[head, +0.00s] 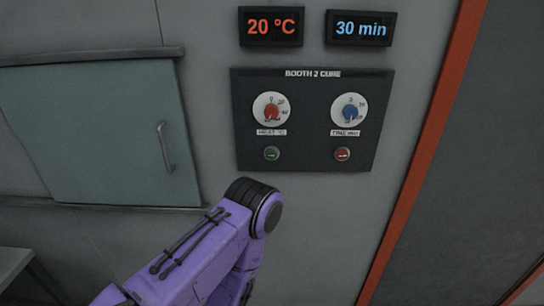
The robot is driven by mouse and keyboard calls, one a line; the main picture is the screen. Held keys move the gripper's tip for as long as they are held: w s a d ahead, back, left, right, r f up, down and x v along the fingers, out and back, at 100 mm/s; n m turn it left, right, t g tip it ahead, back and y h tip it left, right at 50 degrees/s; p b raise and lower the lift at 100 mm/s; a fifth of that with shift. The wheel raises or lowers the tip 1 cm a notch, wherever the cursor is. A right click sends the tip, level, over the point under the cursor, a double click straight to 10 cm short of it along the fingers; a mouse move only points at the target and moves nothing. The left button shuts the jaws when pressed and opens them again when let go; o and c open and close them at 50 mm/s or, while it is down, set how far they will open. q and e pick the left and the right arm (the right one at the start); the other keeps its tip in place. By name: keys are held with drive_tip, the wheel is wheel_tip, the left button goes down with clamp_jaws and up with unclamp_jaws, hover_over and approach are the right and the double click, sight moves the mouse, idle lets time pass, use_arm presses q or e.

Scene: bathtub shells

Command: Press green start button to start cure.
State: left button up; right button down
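The green start button (271,154) sits at the lower left of the black "BOOTH 2 CURE" panel (310,156) on the grey wall. It is under the red-knobbed heat dial (271,111). A red button (342,154) sits at the lower right, under the blue-knobbed time dial (350,111). A purple link of my arm rises from the bottom, and its black joint ends just below the green button, which stays uncovered. No gripper fingers show in the head view.
Displays above the panel read 20 °C (271,27) and 30 min (361,28). A grey-green door (95,130) with a handle (165,147) is on the left. An orange-red upright edge (425,145) runs along the right. The wall right of my arm is clear.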

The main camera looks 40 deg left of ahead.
use_arm(q)
clamp_jaws()
idle(1.5)
